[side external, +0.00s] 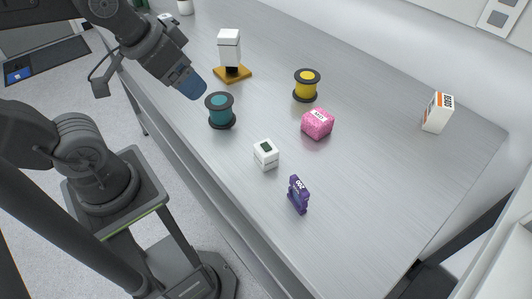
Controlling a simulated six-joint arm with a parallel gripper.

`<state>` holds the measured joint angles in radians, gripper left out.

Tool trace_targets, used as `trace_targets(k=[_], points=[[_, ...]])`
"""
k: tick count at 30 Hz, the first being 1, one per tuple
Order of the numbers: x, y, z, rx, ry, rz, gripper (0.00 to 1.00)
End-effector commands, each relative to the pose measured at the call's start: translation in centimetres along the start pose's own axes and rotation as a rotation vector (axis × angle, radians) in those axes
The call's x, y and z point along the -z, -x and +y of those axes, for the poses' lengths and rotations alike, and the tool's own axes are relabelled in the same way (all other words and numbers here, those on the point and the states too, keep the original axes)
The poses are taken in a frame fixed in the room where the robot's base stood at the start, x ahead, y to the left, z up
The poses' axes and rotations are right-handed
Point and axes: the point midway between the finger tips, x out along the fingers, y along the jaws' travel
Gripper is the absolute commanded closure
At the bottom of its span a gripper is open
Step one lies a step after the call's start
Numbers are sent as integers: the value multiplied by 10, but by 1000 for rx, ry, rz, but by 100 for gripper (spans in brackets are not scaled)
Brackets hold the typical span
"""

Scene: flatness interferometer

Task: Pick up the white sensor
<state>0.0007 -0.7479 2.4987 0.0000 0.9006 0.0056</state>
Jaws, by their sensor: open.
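The white sensor (265,155), a small white box with a dark window on its top, stands upright on the metal table (360,190) near its front edge. It is clear on all sides and nothing covers it. My gripper (190,86), with blue fingertips, is up and to the left of the sensor in the picture, well apart from it. It points down to the right, near the teal spool. It is open, and I see nothing held in it.
A teal spool (220,111) stands between my gripper and the sensor. Around are a yellow spool (306,86), a pink box (317,124), a purple part (298,195), a white block on an orange base (232,74), and a white-orange box (437,112). The right front is clear.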

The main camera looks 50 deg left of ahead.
Motion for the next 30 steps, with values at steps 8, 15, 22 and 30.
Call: trace_targets(k=[8,15,22,30], points=[[29,-17,22,-68,-485,-142,28],[60,-58,64,-250,-1212,-298,28],[68,-88,93,-398,-1616,-356,28],[55,-117,97,-428,-1684,-366,28]])
